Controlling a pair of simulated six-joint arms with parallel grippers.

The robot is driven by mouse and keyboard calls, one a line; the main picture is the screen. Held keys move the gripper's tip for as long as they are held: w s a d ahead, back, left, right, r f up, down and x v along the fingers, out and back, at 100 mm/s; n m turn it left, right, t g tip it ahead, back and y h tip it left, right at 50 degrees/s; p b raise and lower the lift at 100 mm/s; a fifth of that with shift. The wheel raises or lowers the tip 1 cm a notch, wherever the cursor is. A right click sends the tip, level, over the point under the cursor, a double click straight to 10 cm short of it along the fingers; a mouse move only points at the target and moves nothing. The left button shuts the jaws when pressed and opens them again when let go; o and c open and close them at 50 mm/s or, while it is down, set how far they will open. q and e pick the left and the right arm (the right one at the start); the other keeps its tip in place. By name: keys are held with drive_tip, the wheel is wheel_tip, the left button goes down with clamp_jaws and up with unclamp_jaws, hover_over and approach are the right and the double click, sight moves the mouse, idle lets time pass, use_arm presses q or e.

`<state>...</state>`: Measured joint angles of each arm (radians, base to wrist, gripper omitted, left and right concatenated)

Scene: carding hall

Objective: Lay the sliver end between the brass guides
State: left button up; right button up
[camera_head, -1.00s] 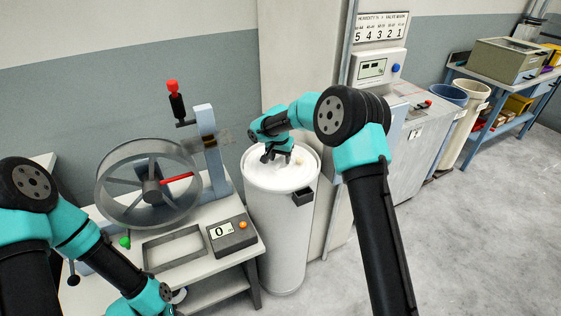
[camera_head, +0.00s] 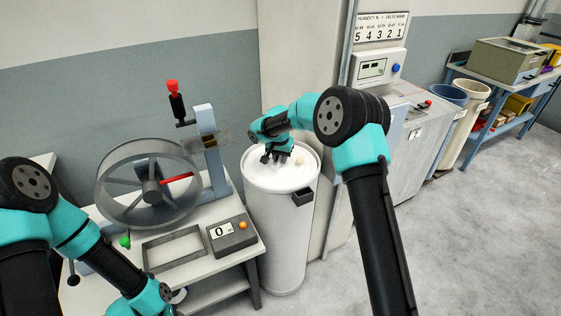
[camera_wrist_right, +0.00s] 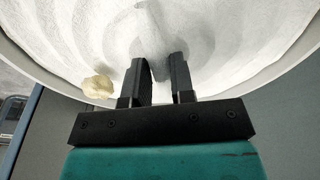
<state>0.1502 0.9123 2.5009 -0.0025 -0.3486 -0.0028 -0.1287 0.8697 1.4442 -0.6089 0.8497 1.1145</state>
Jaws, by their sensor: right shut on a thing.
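The white sliver (camera_wrist_right: 160,60) lies coiled in the tall white can (camera_head: 282,235), and a strand of it rises between my right fingers. My right gripper (camera_head: 272,158) is low inside the can's mouth. In the right wrist view my right gripper (camera_wrist_right: 162,75) is shut on this strand, with its fingers a little apart around it. The brass guides (camera_head: 213,141) seem to be the small brownish parts by the blue-grey post beside the wheel; their gap is too small to make out.
A large wheel (camera_head: 150,183) with a red-handled crank post stands on the bench (camera_head: 212,268), left of the can. A scale with a display (camera_head: 232,236) and an empty frame lie in front. A yellowish lump (camera_wrist_right: 98,86) rests on the sliver near my right fingers.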

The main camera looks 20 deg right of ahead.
sight(280, 159)
clamp_jaws()
drive_tip(key=shift+r, duration=0.15)
drive_tip(key=shift+r, duration=1.5)
drive_tip(key=shift+s+r, duration=0.2)
drive_tip(key=s+a, duration=0.2)
drive_tip(key=s, duration=0.5)
drive_tip(key=s+a+r, duration=0.1)
drive_tip(key=s+a, duration=0.1)
drive_tip(key=s, duration=0.6)
drive_tip(key=shift+a+r, duration=0.15)
drive_tip(key=shift+a, duration=0.1)
drive_tip(key=shift+d, duration=0.1)
drive_tip(key=d+n, duration=0.1)
drive_tip(key=d+f+n, duration=0.1)
drive_tip(key=d+n, duration=0.1)
drive_tip(key=shift+s+d+f, duration=0.15)
drive_tip(key=shift+s+f, duration=0.05)
drive_tip(key=shift+s, duration=0.05)
